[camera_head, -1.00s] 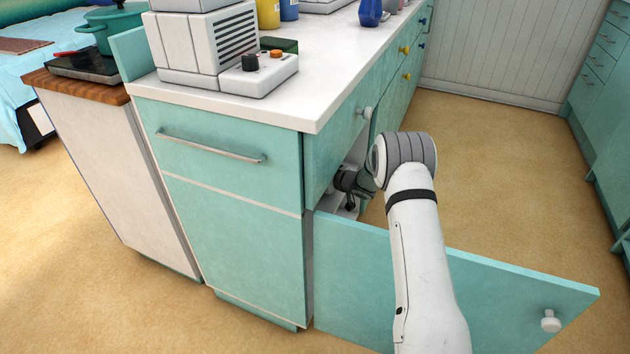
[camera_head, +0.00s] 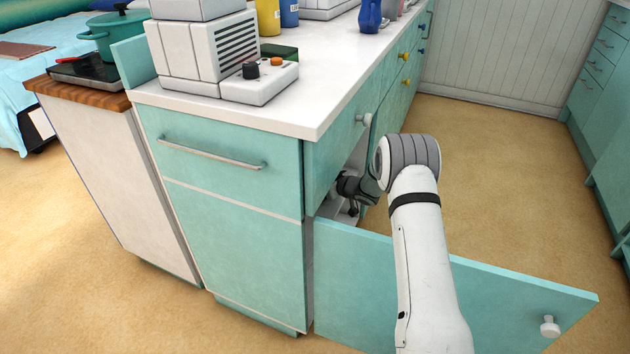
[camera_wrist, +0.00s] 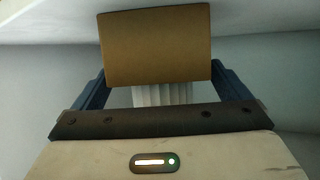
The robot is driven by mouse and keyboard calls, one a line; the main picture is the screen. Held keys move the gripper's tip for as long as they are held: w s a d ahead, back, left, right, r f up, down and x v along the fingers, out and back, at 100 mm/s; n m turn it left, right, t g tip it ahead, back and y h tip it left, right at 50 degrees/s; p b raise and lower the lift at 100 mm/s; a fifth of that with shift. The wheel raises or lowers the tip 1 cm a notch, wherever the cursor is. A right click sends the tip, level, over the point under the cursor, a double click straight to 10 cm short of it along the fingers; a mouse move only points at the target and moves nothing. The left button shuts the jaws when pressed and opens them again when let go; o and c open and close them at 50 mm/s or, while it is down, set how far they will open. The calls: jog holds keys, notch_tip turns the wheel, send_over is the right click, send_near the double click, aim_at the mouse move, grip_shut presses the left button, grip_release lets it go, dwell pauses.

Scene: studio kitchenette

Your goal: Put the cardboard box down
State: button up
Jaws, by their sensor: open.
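The cardboard box (camera_wrist: 157,45) shows in the wrist view as a plain brown block just ahead of my gripper (camera_wrist: 160,78). Its lower edge lies between the two blue fingers, which stand apart on either side. I cannot tell whether a finger touches it. A white ribbed thing (camera_wrist: 164,94) shows below the box. In the head view my gripper's dark end (camera_head: 350,205) reaches into the open lower cabinet (camera_head: 340,222), and the box is hidden there.
The open teal cabinet door (camera_head: 450,285) stands out beside my arm, with a white knob (camera_head: 549,326). The white countertop (camera_head: 320,80) overhangs the cabinet and carries a grey-white appliance (camera_head: 215,60). The floor to the right (camera_head: 510,180) is clear.

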jog(key=s+d+r+m+h+p, duration=0.3)
jog(key=s+d+r+m+h, duration=0.5)
jog(key=s+d+r, duration=1.1)
jog(key=s+a+r+g, duration=0.1)
jog(key=s+g, duration=0.1)
jog(key=s, duration=0.8)
jog(key=s+a+r+g+h, duration=0.1)
jog(key=s+a+r+g, duration=0.1)
jog(key=s, duration=0.8)
jog(key=s+a+r+m+g, duration=0.1)
jog(key=s+g, duration=0.3)
jog(key=s, duration=0.6)
jog(key=shift+s+a+r+h, duration=0.3)
jog(key=shift+s+a+r, duration=0.1)
jog(key=shift+r, duration=0.3)
jog(key=shift+s, duration=0.15)
jog(key=shift+c, duration=0.6)
